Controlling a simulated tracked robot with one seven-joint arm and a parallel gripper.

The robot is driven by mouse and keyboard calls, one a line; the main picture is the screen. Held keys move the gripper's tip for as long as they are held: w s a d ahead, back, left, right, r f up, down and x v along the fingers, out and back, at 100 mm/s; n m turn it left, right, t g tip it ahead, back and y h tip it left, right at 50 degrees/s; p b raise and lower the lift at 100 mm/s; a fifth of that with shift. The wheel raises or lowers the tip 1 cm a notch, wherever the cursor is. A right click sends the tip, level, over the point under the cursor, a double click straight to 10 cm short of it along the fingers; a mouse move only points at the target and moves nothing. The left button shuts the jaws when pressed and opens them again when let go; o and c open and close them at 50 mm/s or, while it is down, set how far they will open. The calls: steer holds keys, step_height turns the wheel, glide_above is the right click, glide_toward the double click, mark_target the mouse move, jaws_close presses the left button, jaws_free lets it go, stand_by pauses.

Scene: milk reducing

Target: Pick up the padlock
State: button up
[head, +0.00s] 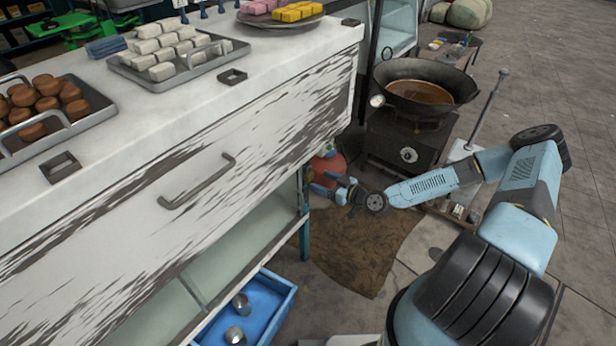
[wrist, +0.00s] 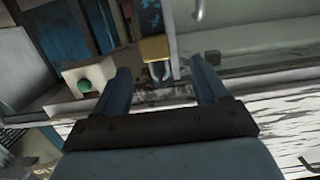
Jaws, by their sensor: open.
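In the wrist view, a padlock (wrist: 154,49) with a brass-yellow body and a silver shackle shows just beyond the fingertips, between the two fingers. Its shackle points toward the bottom of the picture. My gripper (wrist: 160,68) is open, with one blue finger on each side of the padlock's line; I see no contact. In the head view, my gripper (head: 333,186) is low beside the end of the white counter. I cannot make out the padlock in the head view.
The worn white counter (head: 230,150) carries trays of food. A wok (head: 425,88) of brown liquid sits on a stove right of the gripper. A red round object (head: 327,168) is behind the gripper. A blue tray (head: 270,318) holds two metal items. Brown matting (head: 362,245) covers the floor below.

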mark_target(312, 176)
steer(key=shift+w+x, duration=0.25)
steer(key=shift+x, duration=2.55)
steer(key=shift+d+r, duration=0.1)
steer(key=shift+d, duration=0.1)
steer(key=c, duration=1.2)
